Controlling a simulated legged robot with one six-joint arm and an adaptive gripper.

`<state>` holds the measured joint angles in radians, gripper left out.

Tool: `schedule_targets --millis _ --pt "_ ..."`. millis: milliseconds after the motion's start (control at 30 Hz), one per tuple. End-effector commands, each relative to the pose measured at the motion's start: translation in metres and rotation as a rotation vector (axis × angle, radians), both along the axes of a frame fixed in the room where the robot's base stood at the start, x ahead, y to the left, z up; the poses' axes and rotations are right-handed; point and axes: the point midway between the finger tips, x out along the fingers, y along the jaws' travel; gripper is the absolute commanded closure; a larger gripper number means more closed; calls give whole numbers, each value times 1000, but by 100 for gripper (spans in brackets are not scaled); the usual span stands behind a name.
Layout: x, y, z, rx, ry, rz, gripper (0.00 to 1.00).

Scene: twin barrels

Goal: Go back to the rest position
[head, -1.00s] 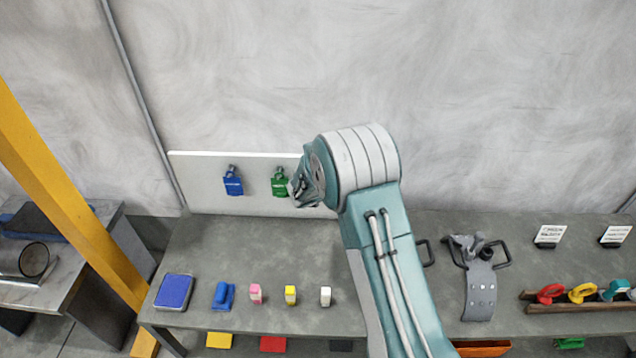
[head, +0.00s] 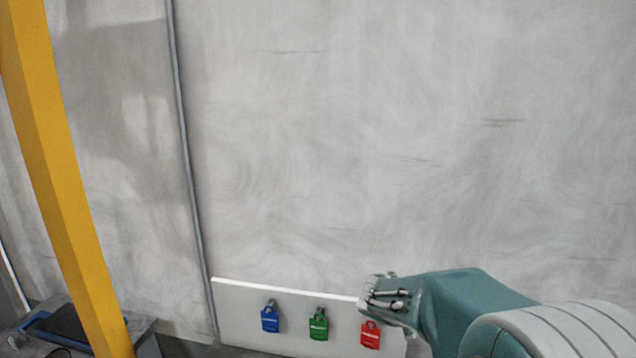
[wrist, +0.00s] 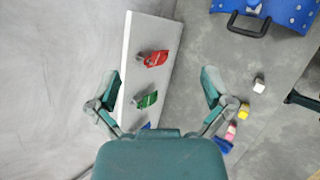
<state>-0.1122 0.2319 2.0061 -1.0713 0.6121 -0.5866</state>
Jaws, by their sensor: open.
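My gripper (wrist: 160,95) is open and empty in the wrist view, its two fingers spread wide. Beyond the fingers is a white board (wrist: 132,75) with a red padlock-shaped tag (wrist: 157,59) and a green tag (wrist: 147,100); a blue one is mostly hidden by my gripper's body. In the head view my arm reaches in from the lower right, and its wrist end covers the board's upper right corner. The white board (head: 240,325) there carries a blue tag (head: 270,319), a green tag (head: 318,326) and a red tag (head: 370,335) in a row.
A yellow post (head: 62,180) stands at the left, beside a side table (head: 145,335). The wall above is bare.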

Motion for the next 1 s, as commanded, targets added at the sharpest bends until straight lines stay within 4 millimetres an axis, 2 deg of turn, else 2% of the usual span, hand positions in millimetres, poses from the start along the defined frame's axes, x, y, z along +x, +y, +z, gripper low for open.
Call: schedule_targets --millis 33,100,433,700,1000 --pt "-12 -3 12 40 -26 -53 0" --pt "-29 -7 24 101 -55 -133 0" --pt "-114 -12 65 400 -180 -490 0" --pt "-183 -4 81 663 -254 -762 0" --pt "-253 18 85 964 -295 -1035 0"
